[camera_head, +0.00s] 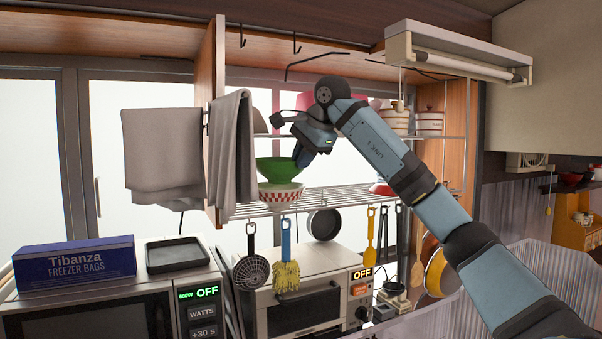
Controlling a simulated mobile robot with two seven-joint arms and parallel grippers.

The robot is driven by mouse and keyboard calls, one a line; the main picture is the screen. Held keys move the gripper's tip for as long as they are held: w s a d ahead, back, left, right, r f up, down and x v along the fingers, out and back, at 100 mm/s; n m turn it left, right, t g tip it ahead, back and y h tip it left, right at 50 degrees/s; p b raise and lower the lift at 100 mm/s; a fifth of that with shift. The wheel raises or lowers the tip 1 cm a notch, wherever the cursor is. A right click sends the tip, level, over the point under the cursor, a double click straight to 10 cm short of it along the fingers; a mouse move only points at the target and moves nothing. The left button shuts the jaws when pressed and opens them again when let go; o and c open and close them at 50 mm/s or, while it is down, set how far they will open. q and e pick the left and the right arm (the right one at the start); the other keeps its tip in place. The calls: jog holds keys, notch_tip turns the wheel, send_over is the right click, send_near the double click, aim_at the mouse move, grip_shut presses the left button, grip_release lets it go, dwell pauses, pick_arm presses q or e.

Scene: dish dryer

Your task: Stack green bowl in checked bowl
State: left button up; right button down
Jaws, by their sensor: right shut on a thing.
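The green bowl (278,169) is in the middle of the view, upright or nearly so, directly above the checked bowl (280,192). The red-and-white checked bowl stands on the wire rack shelf (327,197). The green bowl's underside is low over the checked bowl's rim; I cannot tell whether they touch. My right gripper (299,160) comes in from the right and is shut on the green bowl's right rim. Its fingertips are partly hidden at the bowl. My left gripper is not in view.
Grey towels (230,145) hang left of the bowls. An upper wire shelf crosses above, with white canisters (428,122) at right. A frying pan (324,223) and utensils hang under the rack, over a toaster oven (302,290). A microwave (95,315) stands lower left.

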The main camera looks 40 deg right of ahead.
jog(key=f, duration=0.4)
jog(key=shift+w+a+p, duration=0.1)
jog(key=shift+w+p, duration=0.1)
jog(key=shift+p, duration=0.15)
jog(key=shift+f, duration=0.2)
jog(key=c, duration=1.2)
grip_release()
jog(key=shift+c, duration=0.2)
